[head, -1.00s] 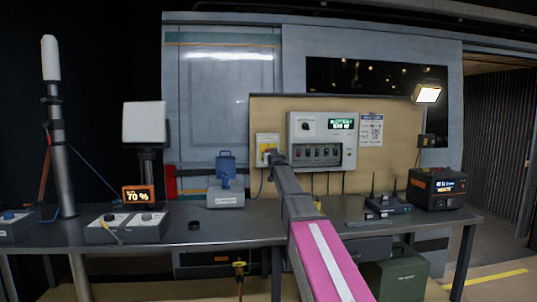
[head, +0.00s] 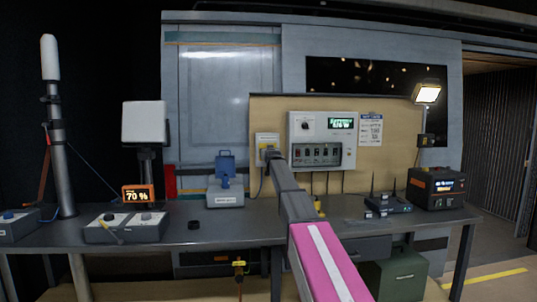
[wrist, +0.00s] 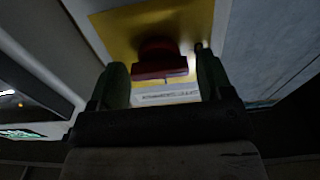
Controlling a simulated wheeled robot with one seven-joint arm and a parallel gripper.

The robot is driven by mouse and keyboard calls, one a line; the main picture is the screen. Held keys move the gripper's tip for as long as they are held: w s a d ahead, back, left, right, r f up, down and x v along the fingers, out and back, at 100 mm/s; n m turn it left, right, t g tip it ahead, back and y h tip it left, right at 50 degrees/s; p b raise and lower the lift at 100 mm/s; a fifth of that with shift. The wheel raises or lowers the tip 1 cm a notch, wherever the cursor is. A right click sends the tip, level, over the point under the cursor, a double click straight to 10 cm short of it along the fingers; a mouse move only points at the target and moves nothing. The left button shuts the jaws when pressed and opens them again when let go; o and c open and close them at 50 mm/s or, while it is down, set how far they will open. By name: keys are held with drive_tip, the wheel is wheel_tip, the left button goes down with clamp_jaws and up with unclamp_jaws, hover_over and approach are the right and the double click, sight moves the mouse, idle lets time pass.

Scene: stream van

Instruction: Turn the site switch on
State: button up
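The switch is a box (head: 263,137) on the wooden board, left of the grey breaker panel; I take it for the site switch. In the wrist view it shows a yellow plate (wrist: 117,27) with a red handle (wrist: 160,66) and a white label below. The handle's bar lies across the picture. My gripper (wrist: 163,78) is open, with one dark finger on each side of the red handle and gaps visible between. In the head view my gripper (head: 271,155) is in front of the box and hides most of its face.
The breaker panel (head: 347,141), with a lit green display, is close to the right of my gripper. A lit lamp (head: 427,93) stands at right.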

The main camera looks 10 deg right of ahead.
drive_tip(key=c, duration=0.6)
drive_tip(key=shift+m, duration=0.3)
drive_tip(key=shift+d+f+m, duration=0.1)
drive_tip(key=shift+f+m, duration=0.05)
drive_tip(key=shift+m, duration=4.15)
drive_tip(key=shift+d+f+m, duration=0.1)
drive_tip(key=shift+m, duration=4.2)
drive_tip(key=o, duration=0.9)
